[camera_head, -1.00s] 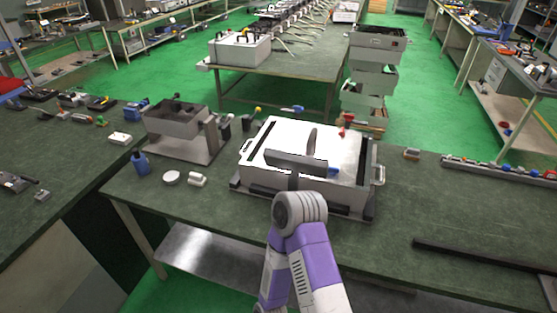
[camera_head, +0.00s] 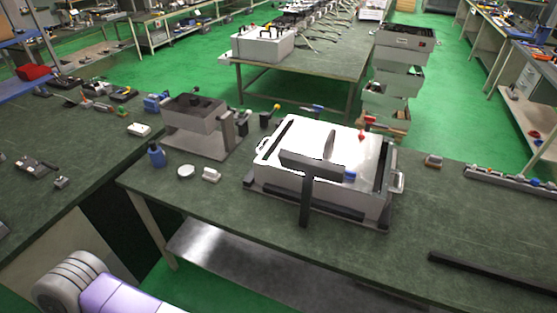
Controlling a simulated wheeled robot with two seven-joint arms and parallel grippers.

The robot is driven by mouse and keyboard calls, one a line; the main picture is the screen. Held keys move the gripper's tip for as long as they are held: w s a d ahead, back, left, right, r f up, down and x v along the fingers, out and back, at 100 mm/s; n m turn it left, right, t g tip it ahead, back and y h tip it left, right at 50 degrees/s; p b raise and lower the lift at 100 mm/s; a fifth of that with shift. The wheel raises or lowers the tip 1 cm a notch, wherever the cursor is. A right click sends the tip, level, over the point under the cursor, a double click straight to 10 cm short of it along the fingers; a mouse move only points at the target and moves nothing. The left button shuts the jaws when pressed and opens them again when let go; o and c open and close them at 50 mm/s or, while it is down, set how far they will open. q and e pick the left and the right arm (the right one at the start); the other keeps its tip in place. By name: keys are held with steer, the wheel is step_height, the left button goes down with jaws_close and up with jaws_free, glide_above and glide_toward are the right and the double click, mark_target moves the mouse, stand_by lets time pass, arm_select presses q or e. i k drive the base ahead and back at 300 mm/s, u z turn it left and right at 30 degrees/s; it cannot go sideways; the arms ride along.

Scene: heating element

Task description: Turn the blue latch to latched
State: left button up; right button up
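A white box-like device (camera_head: 300,133) with a bright top and a dark frame sits on the green-topped table. A dark grey T-shaped bar (camera_head: 306,200) stands at its front. A small blue part (camera_head: 349,175), likely the blue latch, shows at the right end of the bar; whether it is latched is too small to tell. A small red part (camera_head: 361,135) shows at the back of the top. Neither of my grippers is in view. Only part of one of my arms shows at the lower left, away from the device.
A grey open-topped machine (camera_head: 194,117) stands left of the device. A blue bottle-like item (camera_head: 157,154), a white disc (camera_head: 186,171) and a small white part (camera_head: 212,175) lie nearby. A long black bar (camera_head: 490,272) lies at the right. The table right of the device is mostly clear.

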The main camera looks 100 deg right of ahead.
mark_target(349, 175)
steer(key=z, duration=3.35)
